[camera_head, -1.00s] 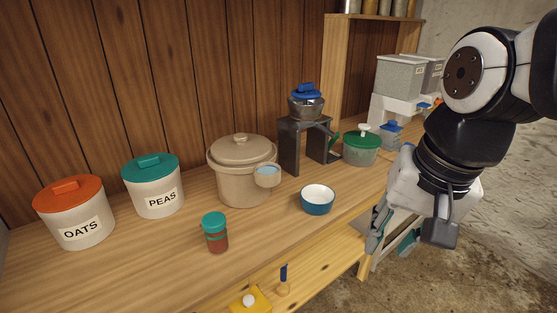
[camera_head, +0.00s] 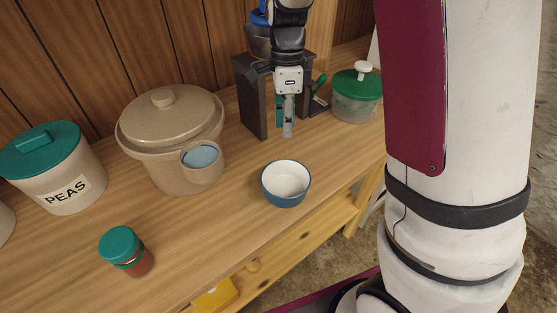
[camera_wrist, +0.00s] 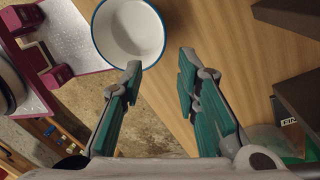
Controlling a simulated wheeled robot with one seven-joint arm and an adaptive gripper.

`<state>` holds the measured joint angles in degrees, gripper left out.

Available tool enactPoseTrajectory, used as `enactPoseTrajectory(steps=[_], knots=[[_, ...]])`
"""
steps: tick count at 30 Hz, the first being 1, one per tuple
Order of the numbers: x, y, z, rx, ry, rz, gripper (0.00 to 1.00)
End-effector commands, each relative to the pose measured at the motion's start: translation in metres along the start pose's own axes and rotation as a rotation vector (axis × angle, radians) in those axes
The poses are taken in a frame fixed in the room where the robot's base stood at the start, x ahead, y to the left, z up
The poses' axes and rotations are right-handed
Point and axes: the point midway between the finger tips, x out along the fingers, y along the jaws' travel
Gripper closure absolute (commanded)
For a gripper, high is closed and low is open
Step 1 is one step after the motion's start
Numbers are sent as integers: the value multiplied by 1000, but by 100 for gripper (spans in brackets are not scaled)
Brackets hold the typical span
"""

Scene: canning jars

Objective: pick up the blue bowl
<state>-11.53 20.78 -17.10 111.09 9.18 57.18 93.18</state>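The blue bowl (camera_head: 286,184) stands upright on the wooden counter (camera_head: 215,225), with a white inside and a blue outside. In the wrist view the bowl (camera_wrist: 130,32) shows at the top, with its white inside facing the camera. My gripper (camera_head: 288,130) hangs above the counter behind the bowl in the head view, apart from it. In the wrist view my gripper (camera_wrist: 158,80) is open, its two green-padded fingers spread with nothing between them. The left fingertip overlaps the bowl's lower rim in that view; I cannot tell whether they touch.
A dark stand (camera_head: 252,100) is close behind my gripper. A green-lidded container (camera_head: 357,95) stands to its right. A beige pot (camera_head: 165,130), a PEAS canister (camera_head: 60,175) and a teal-lidded jar (camera_head: 125,250) stand left. The counter's front edge is near the bowl.

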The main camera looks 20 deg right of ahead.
Motion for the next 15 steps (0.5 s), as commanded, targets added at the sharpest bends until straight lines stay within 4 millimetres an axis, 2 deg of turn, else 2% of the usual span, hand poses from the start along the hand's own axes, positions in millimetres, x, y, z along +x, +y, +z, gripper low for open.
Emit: enactPoseTrajectory(steps=[5,15], knots=[[14,-4,0,33,6,10,71],[74,-3,0,32,6,10,71]])
